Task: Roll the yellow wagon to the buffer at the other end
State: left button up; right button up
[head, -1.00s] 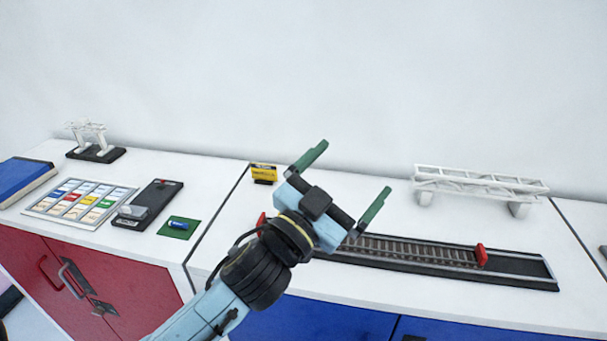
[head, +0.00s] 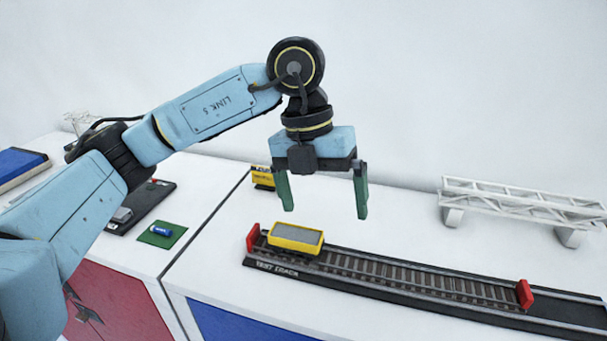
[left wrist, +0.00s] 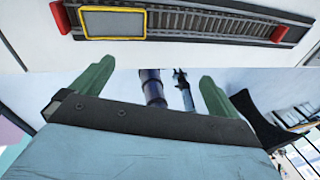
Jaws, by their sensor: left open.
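The yellow wagon (head: 296,238) has a grey top and stands on the test track (head: 400,279) at its left end, close beside the left red buffer (head: 253,238). The other red buffer (head: 524,294) stands near the right end of the track. My left gripper (head: 325,212) points down, open and empty, above and behind the wagon, apart from it. In the left wrist view the wagon (left wrist: 113,23) lies beyond the green fingers (left wrist: 150,90), with the left buffer (left wrist: 60,17) beside it. My right gripper is not in view.
A white truss bridge (head: 520,199) stands at the back right. A yellow box (head: 262,178) sits behind the track. A green mat with a blue cylinder (head: 162,234) lies to the left. The rails between wagon and right buffer are clear.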

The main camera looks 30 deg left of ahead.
pick_arm(q)
jog(key=r+n+y, duration=0.1)
jog(key=y, duration=0.1)
send_over(296, 233)
jog(key=shift+n+y, duration=0.3)
notch_tip(296, 233, down, 13)
jog(key=shift+r, duration=0.1)
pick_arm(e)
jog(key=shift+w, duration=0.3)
